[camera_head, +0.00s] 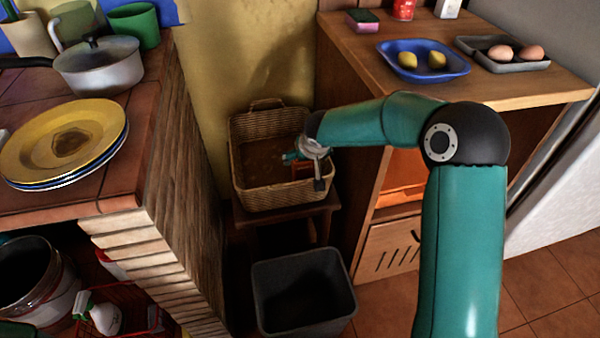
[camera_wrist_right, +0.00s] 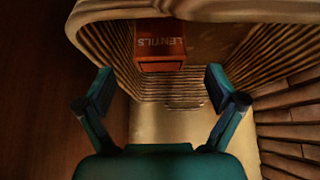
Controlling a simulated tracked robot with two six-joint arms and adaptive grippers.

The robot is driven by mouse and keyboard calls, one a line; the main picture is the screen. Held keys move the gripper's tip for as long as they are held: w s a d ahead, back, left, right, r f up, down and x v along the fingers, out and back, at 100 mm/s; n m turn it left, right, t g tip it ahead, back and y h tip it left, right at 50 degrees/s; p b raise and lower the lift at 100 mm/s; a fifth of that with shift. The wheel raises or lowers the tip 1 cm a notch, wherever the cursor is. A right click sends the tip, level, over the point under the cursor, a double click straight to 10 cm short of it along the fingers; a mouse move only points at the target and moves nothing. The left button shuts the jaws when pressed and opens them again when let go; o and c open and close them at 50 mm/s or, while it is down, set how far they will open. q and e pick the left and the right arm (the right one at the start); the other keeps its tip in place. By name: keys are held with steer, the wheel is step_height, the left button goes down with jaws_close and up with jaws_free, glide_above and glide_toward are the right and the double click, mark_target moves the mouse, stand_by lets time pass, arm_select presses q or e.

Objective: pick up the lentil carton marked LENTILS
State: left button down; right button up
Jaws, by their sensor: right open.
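The lentil carton (camera_wrist_right: 160,46) is orange-red with LENTILS printed on it, upside down in the right wrist view. It stands inside the wicker basket (camera_head: 240,178), against the ribbed wall. In the head view my right arm and gripper mostly cover it; a reddish patch shows beside the gripper. My right gripper (camera_head: 291,156) is over the basket. In the right wrist view its two fingers (camera_wrist_right: 158,84) are spread wide with nothing between them, and the carton lies beyond the fingertips, roughly centred between them. My left gripper is out of view.
The basket sits on a small wooden stool (camera_head: 262,228) between the brick counter (camera_head: 165,190) and the wooden cabinet (camera_head: 345,100). A dark bin (camera_head: 300,290) stands below in front. A blue dish (camera_head: 420,72) with lemons and a tray of eggs (camera_head: 503,54) are on the cabinet.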

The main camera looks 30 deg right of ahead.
mark_target(303, 163)
steer(key=shift+b+x, duration=0.4)
steer(key=shift+x, duration=3)
steer(key=shift+s+a, duration=0.1)
steer(key=shift+s, duration=0.05)
steer(key=shift+c, duration=0.2)
steer(key=c, duration=1.3)
steer(key=shift+r, duration=0.1)
